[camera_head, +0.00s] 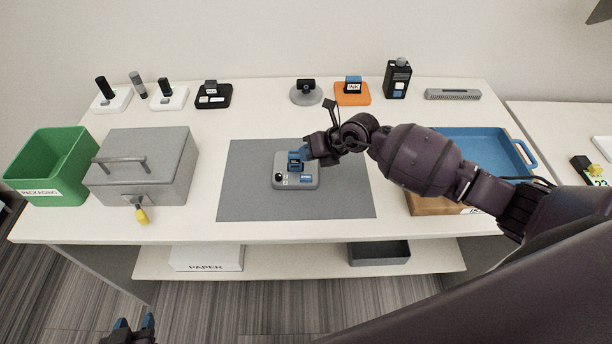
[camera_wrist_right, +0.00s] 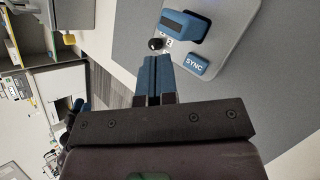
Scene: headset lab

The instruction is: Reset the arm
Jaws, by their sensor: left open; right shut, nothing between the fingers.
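A grey device (camera_head: 312,184) sits on the dark grey mat (camera_head: 245,195) in the middle of the table. It carries a raised blue part (camera_head: 294,164), a small black knob (camera_head: 278,177) and a blue button (camera_head: 306,179). In the right wrist view the button reads SYNC (camera_wrist_right: 195,64), beside the raised blue part (camera_wrist_right: 184,26) and the black knob (camera_wrist_right: 156,44). My right gripper (camera_wrist_right: 156,60) is shut and empty, its tips close to the knob in that view; contact cannot be told. My left gripper (camera_head: 134,322) is open and empty, low in front of the table.
Several small devices line the back. A blue tray (camera_head: 480,140) and a brown tray (camera_head: 430,204) lie at the right, partly behind my right arm.

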